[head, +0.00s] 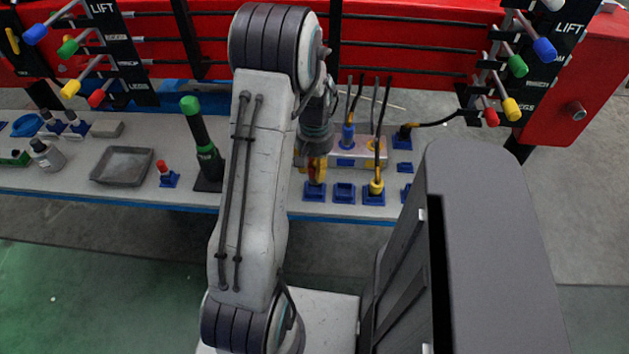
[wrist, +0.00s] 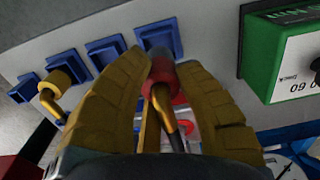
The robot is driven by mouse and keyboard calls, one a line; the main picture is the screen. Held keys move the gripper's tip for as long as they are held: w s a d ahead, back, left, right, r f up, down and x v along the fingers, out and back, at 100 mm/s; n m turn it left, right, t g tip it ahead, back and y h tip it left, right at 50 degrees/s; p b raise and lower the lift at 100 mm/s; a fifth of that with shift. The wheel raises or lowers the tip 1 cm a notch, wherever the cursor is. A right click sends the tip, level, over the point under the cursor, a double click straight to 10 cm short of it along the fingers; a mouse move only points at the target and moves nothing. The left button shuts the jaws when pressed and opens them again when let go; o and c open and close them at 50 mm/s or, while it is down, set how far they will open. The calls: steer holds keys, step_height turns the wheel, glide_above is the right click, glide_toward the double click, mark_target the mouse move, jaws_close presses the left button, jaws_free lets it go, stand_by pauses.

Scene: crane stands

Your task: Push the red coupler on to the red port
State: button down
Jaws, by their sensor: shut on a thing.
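My gripper (head: 317,172) is over the front edge of the bench in the head view, mostly behind my arm. Its yellow-brown fingers are shut on the red coupler (wrist: 162,72), which shows between the fingertips (wrist: 160,85) in the wrist view. A yellow and dark hose runs back from the coupler. The coupler's front end is at a blue holder (wrist: 156,36); I cannot tell if it sits inside it. The port block (head: 366,150) stands behind the holders, with a blue coupler (head: 347,136) on it. The red port is not clear; a red patch (wrist: 181,99) shows beside the coupler.
A yellow coupler (head: 376,187) stands in a blue holder to the right, and an empty blue holder (head: 344,193) lies between. A green box (wrist: 283,55) is close right in the wrist view.

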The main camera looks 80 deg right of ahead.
steer(key=w+d+r+m+p, duration=0.1)
steer(key=d+r+m+p, duration=0.2)
steer(key=d+r+p, duration=0.85)
steer(key=f+b, duration=0.1)
steer(key=f, duration=0.1)
steer(key=d+f+b, duration=0.1)
steer(key=f+b, duration=0.1)
steer(key=f, duration=0.1)
steer(key=d+f+b, duration=0.1)
steer(key=f, duration=0.1)
steer(key=shift+f+b, duration=0.15)
steer(key=shift+b, duration=0.25)
steer(key=shift+f+b, duration=1.1)
steer(key=shift+f, duration=0.35)
stand_by(1.0)
steer(key=c, duration=0.9)
jaws_free()
steer(key=shift+r, duration=0.15)
steer(key=shift+r+p, duration=1.65)
steer(key=shift+r, duration=0.75)
